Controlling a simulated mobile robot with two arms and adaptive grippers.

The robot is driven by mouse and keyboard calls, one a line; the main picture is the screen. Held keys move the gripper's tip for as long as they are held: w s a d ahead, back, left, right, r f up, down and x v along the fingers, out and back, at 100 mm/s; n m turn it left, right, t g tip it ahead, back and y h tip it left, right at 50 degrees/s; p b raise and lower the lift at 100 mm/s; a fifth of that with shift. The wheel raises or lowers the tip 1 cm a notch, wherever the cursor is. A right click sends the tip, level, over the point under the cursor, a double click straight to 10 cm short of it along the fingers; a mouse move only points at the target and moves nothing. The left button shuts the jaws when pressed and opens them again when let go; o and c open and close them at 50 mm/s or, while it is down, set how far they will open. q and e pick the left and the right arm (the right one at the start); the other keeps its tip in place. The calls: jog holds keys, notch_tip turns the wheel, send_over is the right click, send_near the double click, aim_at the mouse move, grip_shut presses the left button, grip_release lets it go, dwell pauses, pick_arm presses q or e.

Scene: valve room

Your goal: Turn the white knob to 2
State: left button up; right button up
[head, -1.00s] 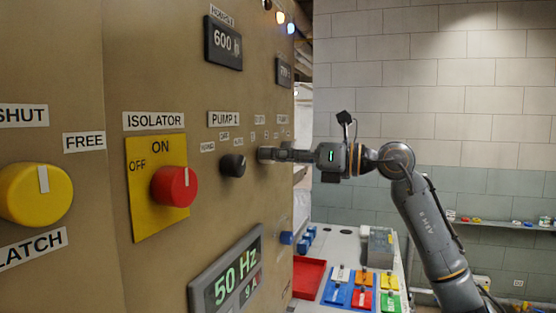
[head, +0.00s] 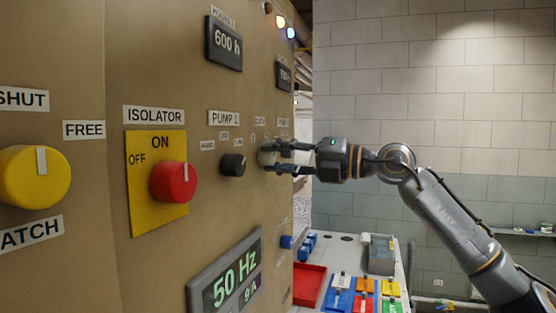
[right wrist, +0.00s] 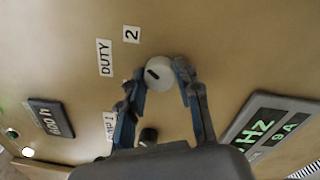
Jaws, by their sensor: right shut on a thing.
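The white knob (head: 265,156) is on the tan panel, right of the black knob (head: 233,165). In the right wrist view the white knob (right wrist: 160,82) is round with a short dark mark, between my two blue-padded fingers. My right gripper (head: 275,158) is shut on the white knob, one finger above and one below in the head view. The label "2" (right wrist: 131,34) and the label "DUTY" (right wrist: 104,57) are close to the knob in the wrist view. My left gripper is not in view.
A red isolator knob (head: 174,181) and a yellow knob (head: 35,177) are farther left on the panel. A display reading 50 Hz (head: 228,285) is below. A bench with a red tray (head: 309,284) and coloured blocks stands at the right.

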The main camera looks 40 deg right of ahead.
jog(key=shift+m, duration=0.8)
jog(key=o, duration=1.2)
jog(key=shift+c, duration=0.2)
